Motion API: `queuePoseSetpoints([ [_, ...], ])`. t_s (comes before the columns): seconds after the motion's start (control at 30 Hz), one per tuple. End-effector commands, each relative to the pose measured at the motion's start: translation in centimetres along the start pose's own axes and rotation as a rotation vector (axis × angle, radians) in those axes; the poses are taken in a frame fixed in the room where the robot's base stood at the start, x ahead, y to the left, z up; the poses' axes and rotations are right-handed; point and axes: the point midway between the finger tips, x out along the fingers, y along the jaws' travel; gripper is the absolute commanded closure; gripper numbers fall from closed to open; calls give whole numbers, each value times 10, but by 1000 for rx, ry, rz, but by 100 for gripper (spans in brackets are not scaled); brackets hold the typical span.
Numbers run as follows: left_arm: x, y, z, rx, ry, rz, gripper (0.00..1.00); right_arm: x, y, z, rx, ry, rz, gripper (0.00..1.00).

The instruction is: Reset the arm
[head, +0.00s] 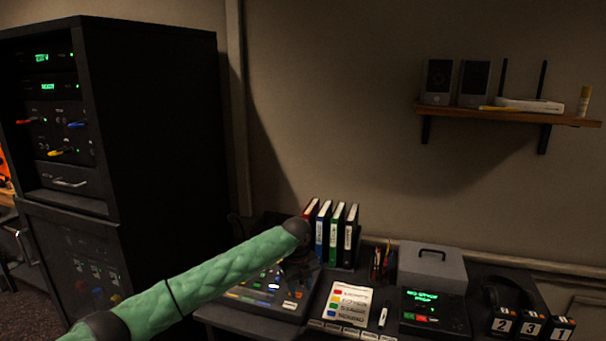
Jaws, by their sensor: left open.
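My left arm, in a green sleeve, reaches in from the lower left of the head view. Its dark left gripper (296,268) hangs down at the arm's end, over the back of the mixing desk (265,293) and in front of the binders (336,238). It is open, and I see nothing held in it. It is small and dark against the desk, so I cannot tell whether it touches anything. My right gripper is not in view.
A tall black rack (150,150) stands at the left. A label card (346,303), marker (382,318), pen cup (382,262), grey box (432,265), display unit (433,312), headphones (512,296) and numbered blocks (531,325) crowd the desk. A wall shelf (505,114) hangs upper right.

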Motion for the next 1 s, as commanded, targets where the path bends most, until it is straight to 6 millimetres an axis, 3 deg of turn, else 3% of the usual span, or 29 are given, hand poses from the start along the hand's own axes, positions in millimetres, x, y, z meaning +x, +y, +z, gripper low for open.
queuePoseSetpoints([
  [0.27,-8,-15,15,-403,-111,-97,59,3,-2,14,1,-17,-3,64],
  [0.47,-51,-37,33,-732,-193,-291,59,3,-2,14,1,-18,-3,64],
  [0.7,-123,-63,47,-1036,-198,-569,59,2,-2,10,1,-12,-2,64],
  [0.83,-146,-69,46,-1195,-149,-714,59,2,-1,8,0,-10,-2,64],
  [1.0,-152,-64,43,-1388,-56,-862,59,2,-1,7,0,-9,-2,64],
])
